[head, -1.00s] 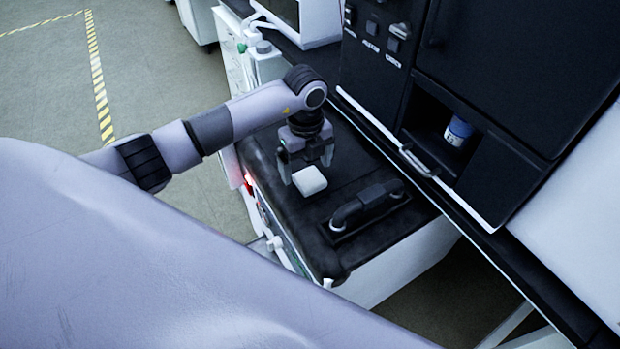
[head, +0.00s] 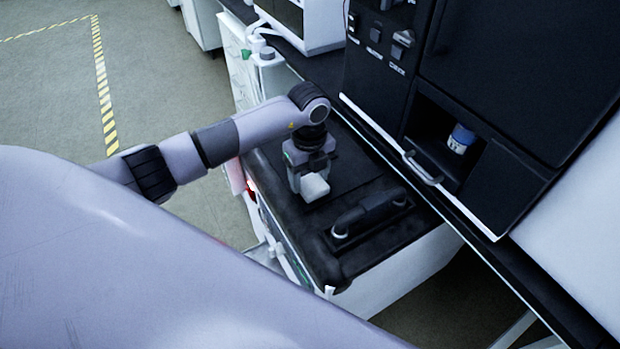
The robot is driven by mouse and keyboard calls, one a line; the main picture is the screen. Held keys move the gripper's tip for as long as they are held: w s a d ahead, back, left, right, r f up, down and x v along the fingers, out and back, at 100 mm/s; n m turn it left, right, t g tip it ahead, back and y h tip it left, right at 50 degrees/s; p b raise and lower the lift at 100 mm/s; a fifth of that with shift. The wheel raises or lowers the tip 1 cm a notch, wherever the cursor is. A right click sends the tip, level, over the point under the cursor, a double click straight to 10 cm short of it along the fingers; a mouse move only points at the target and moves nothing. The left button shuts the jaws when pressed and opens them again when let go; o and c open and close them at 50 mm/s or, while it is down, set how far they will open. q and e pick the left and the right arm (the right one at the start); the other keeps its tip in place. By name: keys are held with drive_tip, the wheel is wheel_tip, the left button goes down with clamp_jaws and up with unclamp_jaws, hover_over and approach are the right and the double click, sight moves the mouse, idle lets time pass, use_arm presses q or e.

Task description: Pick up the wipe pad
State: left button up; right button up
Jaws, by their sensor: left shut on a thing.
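The wipe pad (head: 314,187) is a small white block in the middle of the head view, over the black top of a low unit (head: 300,226). My left gripper (head: 309,181) comes down on it from above and is shut on it. The fingers are partly hidden by the pad and by the gripper body. I cannot tell whether the pad touches the black top or is slightly above it. My right gripper is not in view.
A black handle (head: 368,214) stands on the unit's top just right of the pad. A tall black cabinet (head: 520,70) rises behind, with a blue and white jar (head: 461,138) in its recess. Open floor (head: 50,85) lies at the left.

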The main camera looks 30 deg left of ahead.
sight(309, 179)
use_arm(q)
wheel_tip(309, 179, up, 20)
drive_tip(key=p, duration=0.1)
idle(0.4)
drive_tip(key=o, duration=0.6)
drive_tip(key=shift+f, duration=0.1)
drive_tip(key=shift+c, duration=0.2)
drive_tip(key=c, duration=0.4)
